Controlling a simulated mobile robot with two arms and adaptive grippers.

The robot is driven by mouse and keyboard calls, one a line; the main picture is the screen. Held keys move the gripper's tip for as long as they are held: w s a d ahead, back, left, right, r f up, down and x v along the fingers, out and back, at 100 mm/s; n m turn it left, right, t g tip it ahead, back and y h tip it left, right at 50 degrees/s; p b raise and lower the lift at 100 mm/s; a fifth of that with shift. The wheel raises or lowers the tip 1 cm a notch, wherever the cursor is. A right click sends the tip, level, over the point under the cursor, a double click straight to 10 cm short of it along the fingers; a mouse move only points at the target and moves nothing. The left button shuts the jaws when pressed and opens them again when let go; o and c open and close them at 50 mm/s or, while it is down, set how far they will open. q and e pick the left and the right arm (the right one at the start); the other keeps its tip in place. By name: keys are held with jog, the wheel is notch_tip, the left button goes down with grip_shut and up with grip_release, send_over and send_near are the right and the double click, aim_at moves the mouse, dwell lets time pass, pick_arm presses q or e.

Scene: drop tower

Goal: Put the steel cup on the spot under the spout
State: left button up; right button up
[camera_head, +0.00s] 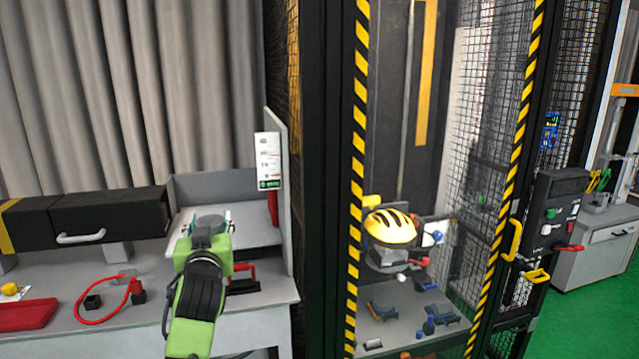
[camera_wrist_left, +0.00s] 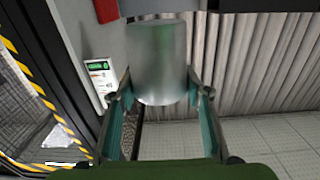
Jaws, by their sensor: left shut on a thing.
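My left gripper (camera_head: 212,224) is over the left bench, in front of a grey panelled corner. In the left wrist view, its two fingers (camera_wrist_left: 160,98) are shut on the steel cup (camera_wrist_left: 158,62), a plain shiny cylinder. In the head view, a grey round top between the fingers looks like the cup, mostly hidden by my gripper. I cannot make out the spout or the spot under it. I cannot tell whether the cup touches a surface. My right gripper is not in view.
A black drawer unit (camera_head: 110,215) stands left of the gripper. A red cable (camera_head: 100,318) and a red tray (camera_head: 27,314) lie on the bench. A side panel with a white label (camera_head: 268,160) stands right of the gripper. Further right is a caged tower with a yellow helmet (camera_head: 390,227).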

pick_arm(q)
jog(key=shift+m+h, duration=0.3)
jog(key=f, duration=0.2)
jog(key=s+f+b, duration=0.1)
jog(key=f, duration=0.2)
jog(key=f+b, duration=0.1)
jog(key=f, duration=0.1)
jog(key=shift+s+d+f, duration=0.2)
jog(key=shift+f, duration=0.15)
jog(key=s+d+f+m+h+b, duration=0.15)
jog(key=s+f+b, duration=0.35)
jog(key=s+f, duration=0.65)
jog(key=s+d+f+b, duration=0.1)
jog(key=s+f+b, duration=0.1)
jog(key=s+f, duration=0.2)
jog(key=s+d+f+h+b, duration=0.1)
jog(key=s+f, duration=0.4)
jog(key=s, duration=0.6)
jog(key=s+d+f+h+b, duration=0.1)
jog(key=s+f+b, duration=0.2)
jog(key=s, duration=0.5)
jog(key=shift+s+f+m+t+b, duration=0.2)
jog(key=shift+f+m+t+b, duration=0.15)
jog(key=shift+f, duration=0.3)
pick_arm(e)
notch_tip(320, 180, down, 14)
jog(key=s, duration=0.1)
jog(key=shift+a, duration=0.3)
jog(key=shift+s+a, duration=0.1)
